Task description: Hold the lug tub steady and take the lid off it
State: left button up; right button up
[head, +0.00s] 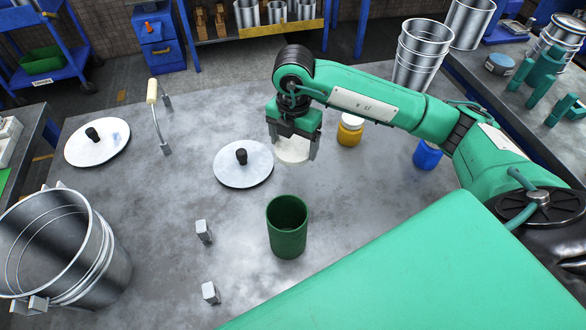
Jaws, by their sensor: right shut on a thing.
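The lug tub appears to be the dark green tub (287,240), which stands upright on the grey table with its top open. My right gripper (293,152) is shut on a cream-white round lid (292,149). It holds the lid above and behind the tub, apart from it. The upper part of the lid is hidden by the jaws. My left gripper does not show in the head view, and nothing is seen gripping the tub.
Two flat lids with black knobs (243,164) (97,142) lie on the table (165,260). A steel pail (105,265) stands at the left. Two small grey blocks (203,231) (210,292) stand left of the tub. A yellow jar (350,131) and blue jar (427,155) stand right.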

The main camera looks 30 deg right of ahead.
send_over(294, 179)
notch_tip(294, 179, down, 7)
notch_tip(294, 179, down, 4)
jog(key=shift+f+p, duration=0.1)
jog(key=shift+p, duration=0.35)
jog(key=shift+a, duration=0.1)
jog(key=shift+f, duration=0.15)
jog(key=o, duration=0.7)
jog(key=shift+o, duration=0.6)
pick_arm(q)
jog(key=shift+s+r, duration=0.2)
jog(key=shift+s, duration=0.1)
